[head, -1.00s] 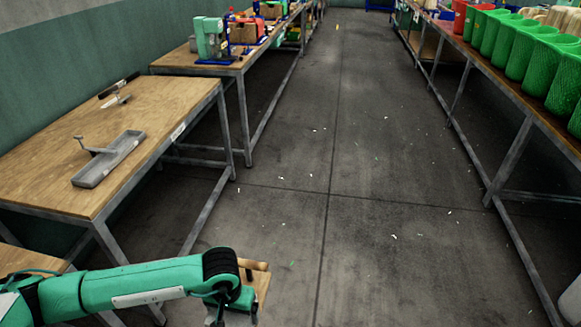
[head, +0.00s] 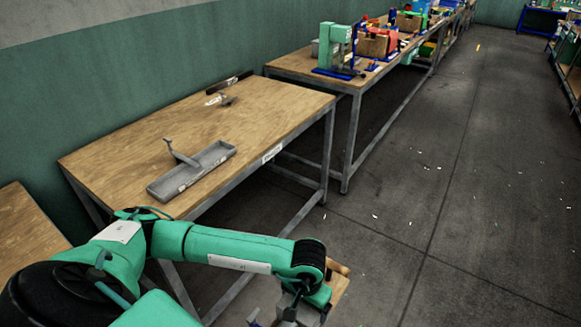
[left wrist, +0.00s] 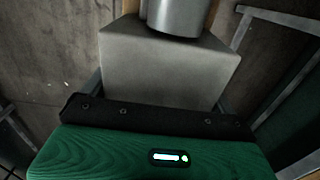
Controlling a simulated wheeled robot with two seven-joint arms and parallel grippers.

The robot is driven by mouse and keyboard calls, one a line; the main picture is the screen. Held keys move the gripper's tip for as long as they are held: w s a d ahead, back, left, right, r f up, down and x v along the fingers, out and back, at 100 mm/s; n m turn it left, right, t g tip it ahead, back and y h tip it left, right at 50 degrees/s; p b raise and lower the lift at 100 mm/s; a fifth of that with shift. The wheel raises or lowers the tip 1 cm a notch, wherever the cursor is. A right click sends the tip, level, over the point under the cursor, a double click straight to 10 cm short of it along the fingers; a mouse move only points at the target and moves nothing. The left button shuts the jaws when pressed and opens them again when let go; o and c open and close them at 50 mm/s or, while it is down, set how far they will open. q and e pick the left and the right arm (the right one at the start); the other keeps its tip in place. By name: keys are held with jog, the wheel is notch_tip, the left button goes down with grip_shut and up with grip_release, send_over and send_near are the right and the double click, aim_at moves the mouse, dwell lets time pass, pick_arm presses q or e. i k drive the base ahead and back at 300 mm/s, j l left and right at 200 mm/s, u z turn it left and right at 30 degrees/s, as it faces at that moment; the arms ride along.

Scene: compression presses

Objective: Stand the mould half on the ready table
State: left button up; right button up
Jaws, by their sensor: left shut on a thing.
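The mould half is in my left gripper (head: 285,312), at the bottom of the head view. Its tan wooden part (head: 338,283) sticks out beyond the gripper. In the left wrist view a grey block (left wrist: 165,75) with a metal cylinder (left wrist: 180,15) fills the space ahead of the gripper, with tan edges behind it. The fingers are mostly hidden by the block. The table with a small label on its front edge, which I take for the ready table (head: 265,115), stands beyond and left of the gripper. The held piece is off the table, over the floor side. My right gripper is out of view.
A grey tray (head: 157,191) with an upright handle lies near the table's front. A dark bar (head: 228,84) and a small tool (head: 220,100) lie at the back. The table's right half is bare. A green press (head: 335,45) stands on the farther bench.

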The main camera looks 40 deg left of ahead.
aim_at(222, 128)
jog(key=i+l, duration=0.1)
jog(key=i, duration=2.75)
jog(key=i+j+u, duration=0.1)
jog(key=u, duration=0.85)
jog(key=i, duration=0.05)
